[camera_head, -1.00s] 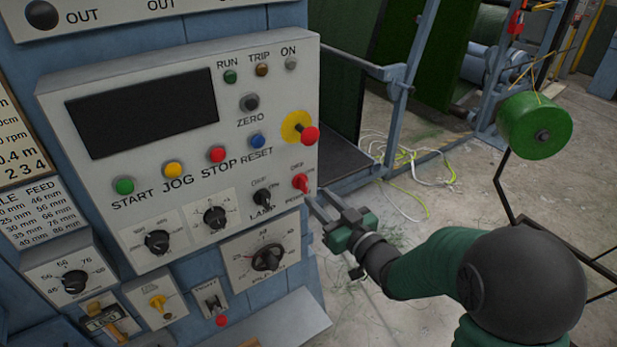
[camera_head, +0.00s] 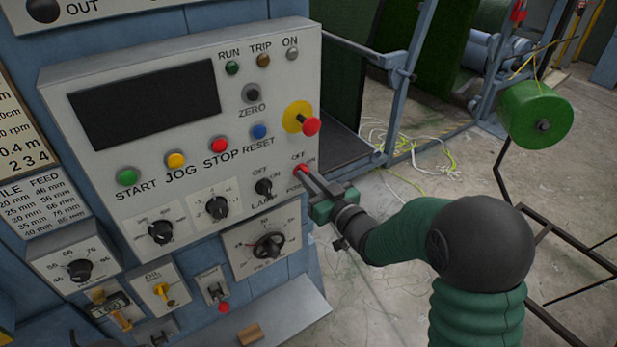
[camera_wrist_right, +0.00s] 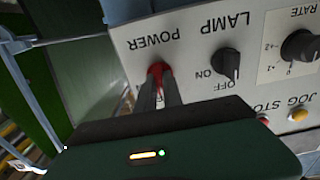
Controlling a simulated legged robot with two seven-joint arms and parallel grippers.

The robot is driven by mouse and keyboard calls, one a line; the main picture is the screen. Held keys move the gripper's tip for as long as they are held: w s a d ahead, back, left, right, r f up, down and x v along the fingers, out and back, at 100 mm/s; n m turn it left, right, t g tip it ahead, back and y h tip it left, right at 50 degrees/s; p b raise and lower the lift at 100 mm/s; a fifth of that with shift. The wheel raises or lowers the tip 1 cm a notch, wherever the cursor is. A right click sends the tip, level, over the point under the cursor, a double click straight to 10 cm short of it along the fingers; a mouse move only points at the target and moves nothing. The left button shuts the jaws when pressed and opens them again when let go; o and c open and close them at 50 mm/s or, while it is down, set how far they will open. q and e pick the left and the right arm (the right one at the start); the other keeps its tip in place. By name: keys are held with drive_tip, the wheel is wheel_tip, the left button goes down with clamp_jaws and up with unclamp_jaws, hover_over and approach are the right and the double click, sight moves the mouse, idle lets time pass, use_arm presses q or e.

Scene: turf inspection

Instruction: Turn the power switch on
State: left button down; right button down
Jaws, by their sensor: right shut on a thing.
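The red power switch (camera_head: 299,169) is a small rotary knob at the lower right of the grey control panel (camera_head: 150,60). It also shows in the right wrist view (camera_wrist_right: 156,70), below the inverted word POWER. My right gripper (camera_head: 306,178) has its two fingers on either side of the red knob and is shut on it. The fingers and the gripper body hide part of the knob and its labels. In the right wrist view my right gripper (camera_wrist_right: 163,85) reaches up to the knob from below. My left gripper is not in view.
The black lamp knob (camera_head: 264,187) is just left of the power switch. The red emergency button (camera_head: 311,126) on a yellow disc juts out above it. A green reel (camera_head: 536,114) stands at the right. Open floor lies right of the panel.

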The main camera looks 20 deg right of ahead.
drive_tip(key=shift+d+m, duration=0.1)
drive_tip(key=shift+m, duration=0.2)
drive_tip(key=m+p, duration=0.3)
drive_tip(key=m, duration=0.5)
drive_tip(key=m+p, duration=0.3)
drive_tip(key=m, duration=0.6)
drive_tip(key=shift+d+f, duration=0.15)
drive_tip(key=shift+f, duration=0.05)
drive_tip(key=shift+m, duration=0.3)
idle(0.3)
drive_tip(key=c, duration=1.6)
unclamp_jaws()
drive_tip(key=shift+c, duration=0.2)
drive_tip(key=shift+o, duration=0.8)
drive_tip(key=shift+d, duration=0.1)
drive_tip(key=shift+w, duration=0.1)
